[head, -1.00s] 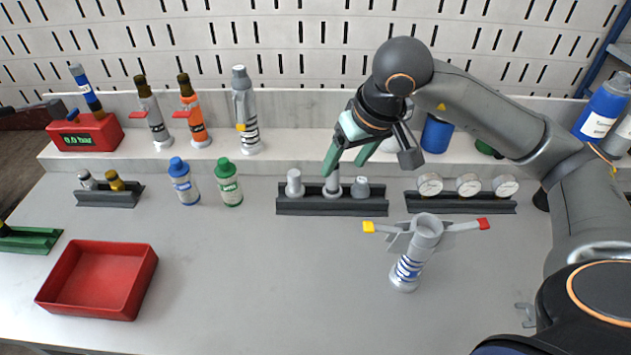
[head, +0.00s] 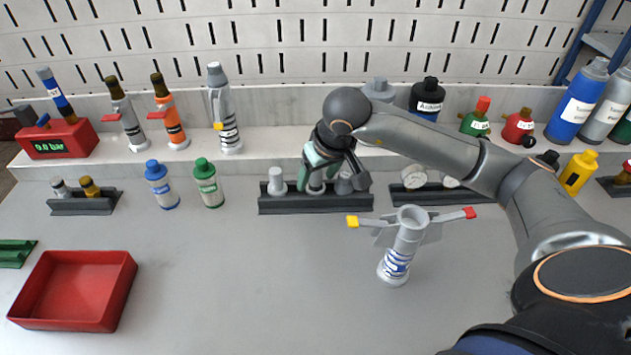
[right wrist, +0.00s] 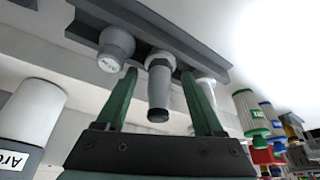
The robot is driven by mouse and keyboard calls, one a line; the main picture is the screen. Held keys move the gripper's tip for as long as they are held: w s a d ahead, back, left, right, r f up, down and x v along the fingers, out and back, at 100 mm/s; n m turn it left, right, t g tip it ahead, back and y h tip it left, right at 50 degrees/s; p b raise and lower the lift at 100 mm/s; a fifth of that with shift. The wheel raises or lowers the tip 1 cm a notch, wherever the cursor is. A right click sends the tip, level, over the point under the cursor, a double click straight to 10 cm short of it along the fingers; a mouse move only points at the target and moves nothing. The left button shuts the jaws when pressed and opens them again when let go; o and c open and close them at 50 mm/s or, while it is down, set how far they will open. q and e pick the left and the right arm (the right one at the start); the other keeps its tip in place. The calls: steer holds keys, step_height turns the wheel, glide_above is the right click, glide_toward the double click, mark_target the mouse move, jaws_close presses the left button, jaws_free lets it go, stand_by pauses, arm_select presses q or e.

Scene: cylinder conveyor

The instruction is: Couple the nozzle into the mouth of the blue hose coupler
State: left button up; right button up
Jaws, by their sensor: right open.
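The blue hose coupler (head: 398,255) is a grey upright body with blue stripes. It stands on the bench, slightly tilted in the picture, its mouth open upward, with a yellow and a red lever out to the sides. Grey nozzles stand in a dark rack (head: 315,204). My right gripper (head: 312,180) is at the middle nozzle (head: 316,187). In the right wrist view, its open green fingers stand on either side of that nozzle (right wrist: 160,85), with visible gaps. My left gripper is out of view.
A rack with round gauges (head: 414,177) stands right of the nozzle rack, partly behind my arm. Blue (head: 161,186) and green (head: 208,184) bottles stand to the left. A red tray (head: 75,290) lies front left. The bench centre is clear.

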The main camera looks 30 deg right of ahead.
steer(key=shift+w+f, duration=0.15)
steer(key=shift+f, duration=0.3)
steer(key=shift+r, duration=0.1)
jaws_close()
